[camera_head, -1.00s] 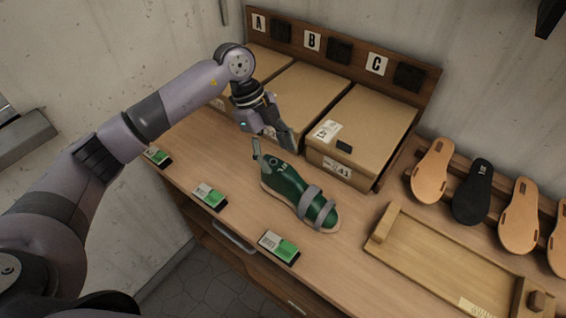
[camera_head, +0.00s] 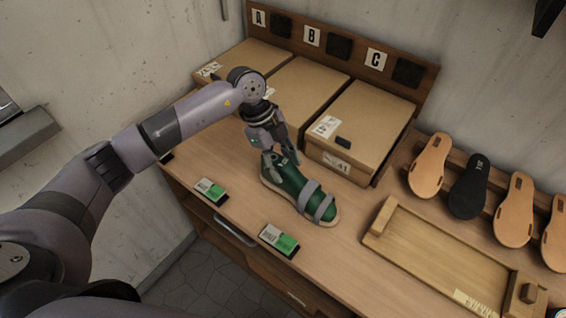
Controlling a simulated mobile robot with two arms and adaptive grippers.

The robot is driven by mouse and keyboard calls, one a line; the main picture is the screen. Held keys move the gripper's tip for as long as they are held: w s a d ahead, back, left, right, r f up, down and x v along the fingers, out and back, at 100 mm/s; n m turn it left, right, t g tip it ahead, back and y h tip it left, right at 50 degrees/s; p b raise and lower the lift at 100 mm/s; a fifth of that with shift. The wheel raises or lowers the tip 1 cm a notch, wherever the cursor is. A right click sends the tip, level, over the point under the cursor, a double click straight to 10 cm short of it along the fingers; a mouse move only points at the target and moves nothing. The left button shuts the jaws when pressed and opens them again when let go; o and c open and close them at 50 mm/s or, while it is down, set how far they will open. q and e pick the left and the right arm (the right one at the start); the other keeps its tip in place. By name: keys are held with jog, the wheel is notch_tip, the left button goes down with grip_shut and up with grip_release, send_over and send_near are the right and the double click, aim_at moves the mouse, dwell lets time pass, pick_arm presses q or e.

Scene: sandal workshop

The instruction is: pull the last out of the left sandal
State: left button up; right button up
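The sandal (camera_head: 322,223) lies on the workbench with a tan sole and two grey straps. The green last (camera_head: 288,182) sits inside it, its raised heel end toward the boxes and its toe toward the lower right. My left gripper (camera_head: 280,160) reaches down from above at the last's heel end. Its fingers are on either side of the last's top, which they partly hide. I cannot tell whether they press on it. My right gripper is not in view.
Lidded cardboard boxes (camera_head: 362,122) stand behind the sandal under signs A, B and C. Green-and-white cards (camera_head: 280,240) lie along the front edge. A wooden tray (camera_head: 440,255) is at the right, with soles (camera_head: 430,165) on a rack behind it.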

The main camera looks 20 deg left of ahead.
pick_arm(q)
grip_shut()
dwell(0.3)
jog(key=shift+c, duration=1.3)
grip_release()
jog(key=shift+r, duration=0.1)
jog(key=c, duration=0.5)
